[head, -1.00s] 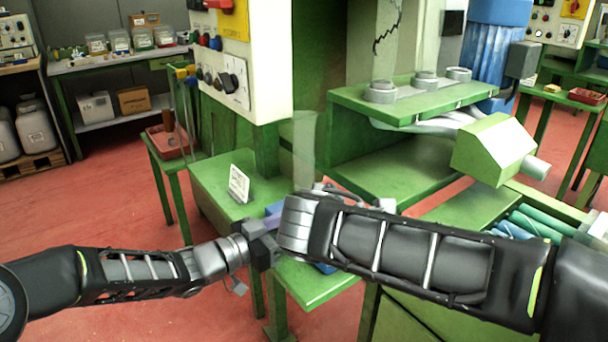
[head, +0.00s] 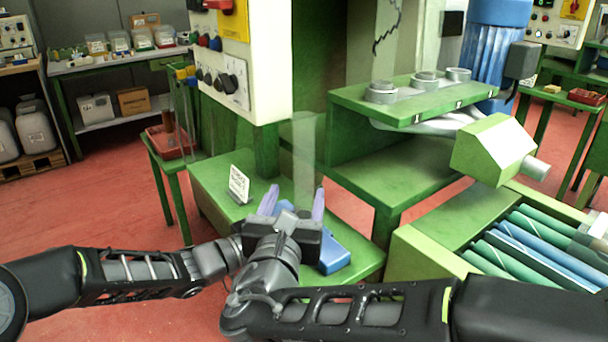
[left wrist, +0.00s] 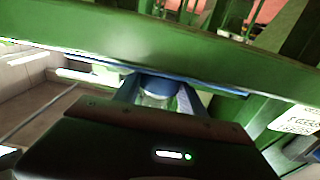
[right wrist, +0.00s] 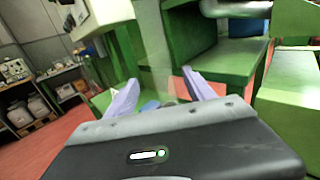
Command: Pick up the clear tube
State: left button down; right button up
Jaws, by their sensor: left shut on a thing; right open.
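The clear tube (head: 304,155) stands upright over the green table (head: 212,190), a faint see-through column. It also shows in the right wrist view (right wrist: 152,45). My right gripper (head: 293,194) is open, its lilac fingers pointing towards the tube's lower part and apart from each other. The tube's lower end is hidden behind that gripper. In the right wrist view, the tube rises between the open fingers (right wrist: 160,96).
A blue object (head: 336,256) lies on the table just right of my grippers. A small white sign (head: 239,184) stands left of them. The control panel (head: 262,60) hangs behind.

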aim_at(302, 181)
jog(key=w, duration=0.4)
jog(key=w+d, duration=0.1)
jog(key=w, duration=0.1)
jog(key=w, duration=0.3)
jog(key=w+d, duration=0.1)
jog(key=w, duration=0.1)
jog(key=shift+f, duration=0.25)
dwell(0.5)
grip_shut()
dwell(0.5)
